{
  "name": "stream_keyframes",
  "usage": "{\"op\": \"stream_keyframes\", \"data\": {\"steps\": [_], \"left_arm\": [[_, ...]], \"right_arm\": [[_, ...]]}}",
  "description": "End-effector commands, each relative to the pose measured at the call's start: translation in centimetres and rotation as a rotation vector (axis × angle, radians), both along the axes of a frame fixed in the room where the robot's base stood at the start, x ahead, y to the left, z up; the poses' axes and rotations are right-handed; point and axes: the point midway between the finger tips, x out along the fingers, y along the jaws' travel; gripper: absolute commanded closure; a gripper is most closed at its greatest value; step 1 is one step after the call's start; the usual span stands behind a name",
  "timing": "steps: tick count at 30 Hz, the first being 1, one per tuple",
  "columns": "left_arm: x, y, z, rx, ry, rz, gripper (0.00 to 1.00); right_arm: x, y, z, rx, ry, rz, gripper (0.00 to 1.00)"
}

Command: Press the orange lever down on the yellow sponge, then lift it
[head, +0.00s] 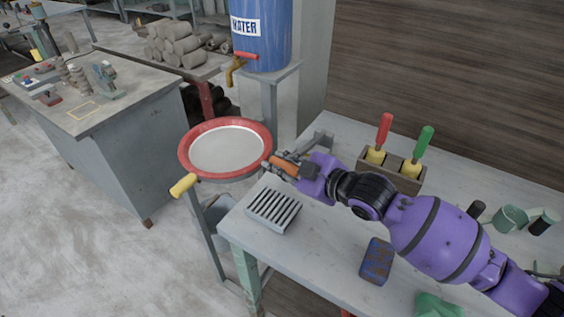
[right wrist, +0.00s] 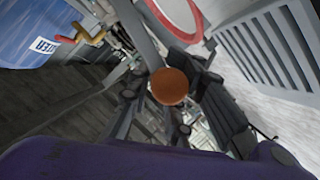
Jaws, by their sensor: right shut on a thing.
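My right gripper (head: 287,167) reaches in from the right and is shut on an orange handle (head: 284,166), just right of a round, red-rimmed pan (head: 190,134). In the right wrist view the handle's round orange end (right wrist: 170,86) shows between the dark fingers. I cannot tell whether the handle is joined to the pan. A yellow cylindrical grip (head: 183,185) sticks out at the pan's left side. I see no clear yellow sponge; yellow pieces (head: 376,155) sit under a red and a green handle in a wooden holder. My left gripper is not in view.
A slotted grey block (head: 273,210) and a blue-brown block (head: 376,260) lie on the grey table (head: 325,250). The wooden holder (head: 408,186) stands near the wall. A blue water barrel (head: 262,45) with a tap stands behind the pan. Cups stand at right.

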Motion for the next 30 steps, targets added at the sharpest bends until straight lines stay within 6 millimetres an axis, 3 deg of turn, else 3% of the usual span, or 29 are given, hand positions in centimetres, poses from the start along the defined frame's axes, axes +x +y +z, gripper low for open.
{"op": "stream_keyframes", "data": {"steps": [1,5,17,30], "left_arm": [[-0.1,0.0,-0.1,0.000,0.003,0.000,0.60],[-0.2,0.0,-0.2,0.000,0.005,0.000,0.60],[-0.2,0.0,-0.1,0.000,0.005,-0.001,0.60],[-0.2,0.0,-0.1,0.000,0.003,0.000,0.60]], "right_arm": [[0.0,-0.5,-1.0,-0.010,0.021,-0.010,0.80],[0.0,-0.5,-1.0,-0.010,0.019,-0.010,0.65],[-0.2,-0.5,-0.4,-0.006,0.010,-0.005,0.65],[-6.0,-5.9,2.0,-0.010,0.012,-0.007,0.65]]}}
